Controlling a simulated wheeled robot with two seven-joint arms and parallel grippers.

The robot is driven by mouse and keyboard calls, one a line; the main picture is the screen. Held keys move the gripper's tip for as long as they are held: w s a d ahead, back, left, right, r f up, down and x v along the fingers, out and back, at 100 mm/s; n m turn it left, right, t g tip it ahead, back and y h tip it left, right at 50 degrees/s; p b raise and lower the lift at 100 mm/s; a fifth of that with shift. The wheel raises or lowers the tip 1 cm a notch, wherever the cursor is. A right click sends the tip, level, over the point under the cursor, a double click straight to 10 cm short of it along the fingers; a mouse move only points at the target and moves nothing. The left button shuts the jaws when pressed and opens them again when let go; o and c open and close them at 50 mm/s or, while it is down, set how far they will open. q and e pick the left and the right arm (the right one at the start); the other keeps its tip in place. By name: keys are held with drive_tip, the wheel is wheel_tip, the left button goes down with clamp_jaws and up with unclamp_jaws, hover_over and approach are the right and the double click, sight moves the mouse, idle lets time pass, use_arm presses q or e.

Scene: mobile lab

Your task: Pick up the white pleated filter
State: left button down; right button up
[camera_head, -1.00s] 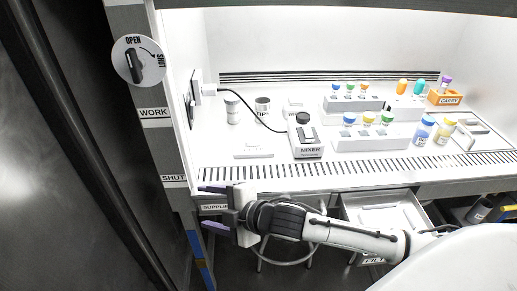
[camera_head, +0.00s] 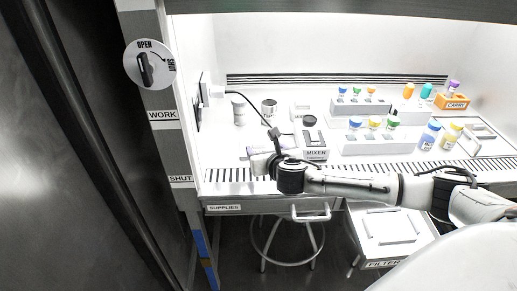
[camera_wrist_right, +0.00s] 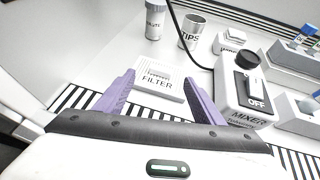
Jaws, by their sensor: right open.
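The white pleated filter (camera_wrist_right: 156,76) is a flat pale block marked FILTER, lying on the white worktop in the right wrist view. In the head view my right gripper mostly covers it. My right gripper (camera_wrist_right: 160,90) is open, with its two purple fingers spread on either side of the filter in the wrist picture. Nothing is between the fingers in their grip. The height of the fingertips above the worktop is hard to tell. In the head view this gripper (camera_head: 258,156) reaches over the front slotted strip. My left gripper is not in view.
The mixer (camera_wrist_right: 243,93) stands close to the right of the filter, with a black cable behind. A TIPS cup (camera_wrist_right: 191,32) and a white jar (camera_wrist_right: 155,20) stand behind. Vial racks (camera_head: 378,140) are farther right. An open drawer (camera_head: 390,232) is below the bench.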

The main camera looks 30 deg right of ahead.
sight(260, 142)
drive_tip(key=shift+x, duration=3.55)
drive_tip(key=shift+s+d+f, duration=0.1)
drive_tip(key=c, duration=1.2)
